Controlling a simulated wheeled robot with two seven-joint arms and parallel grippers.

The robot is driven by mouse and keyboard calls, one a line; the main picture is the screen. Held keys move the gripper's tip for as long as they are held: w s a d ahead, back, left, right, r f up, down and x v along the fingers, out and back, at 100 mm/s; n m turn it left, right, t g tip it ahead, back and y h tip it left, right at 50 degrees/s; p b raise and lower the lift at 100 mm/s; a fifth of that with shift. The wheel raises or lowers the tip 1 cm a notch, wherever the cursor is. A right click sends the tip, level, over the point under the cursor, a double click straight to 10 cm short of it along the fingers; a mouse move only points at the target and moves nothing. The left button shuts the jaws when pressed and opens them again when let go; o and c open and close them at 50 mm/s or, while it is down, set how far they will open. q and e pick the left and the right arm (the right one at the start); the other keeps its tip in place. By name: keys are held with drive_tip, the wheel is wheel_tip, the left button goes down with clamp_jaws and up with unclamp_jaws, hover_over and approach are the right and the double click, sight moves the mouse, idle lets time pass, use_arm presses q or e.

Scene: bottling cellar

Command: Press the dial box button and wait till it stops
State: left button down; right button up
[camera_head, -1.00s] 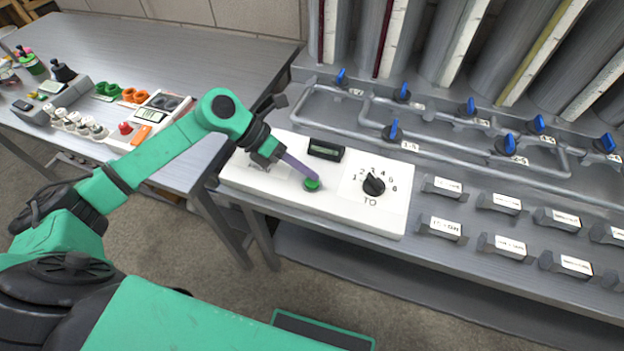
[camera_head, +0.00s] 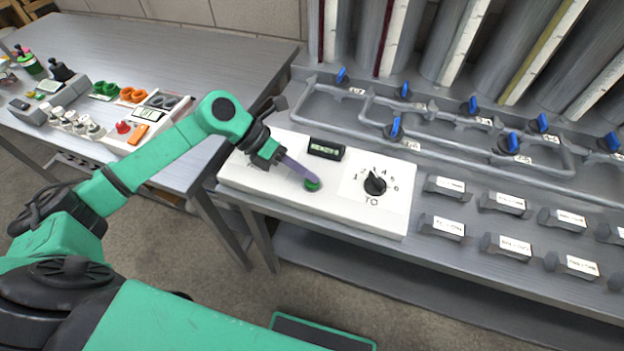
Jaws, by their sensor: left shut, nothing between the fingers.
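The dial box (camera_head: 272,182) is a white flat box on the grey bench. It has a green button (camera_head: 312,185), a small dark display (camera_head: 326,149) with light, unreadable characters, and a black dial knob (camera_head: 375,183) ringed by numbers, with "TO" below. My left gripper (camera_head: 307,177) reaches in from the left with its purple fingers shut and empty. Their tips are at the green button and cover part of it. I cannot tell how far the button is pressed down. My right gripper is not in view.
Pipes with several blue valve handles (camera_head: 394,127) lie behind and right of the box. Several labelled grey blocks (camera_head: 441,227) sit on the bench at right. The left table (camera_head: 150,60) holds bottles, small devices and a red-button box (camera_head: 150,118).

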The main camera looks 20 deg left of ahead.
sight(306, 181)
use_arm(q)
drive_tip(key=shift+f, duration=0.3)
idle(0.4)
drive_tip(key=shift+r+p, duration=0.35)
drive_tip(key=shift+r, duration=0.6)
drive_tip(key=shift+r+p, duration=1.65)
drive_tip(key=shift+r, duration=0.95)
drive_tip(key=shift+f, duration=0.1)
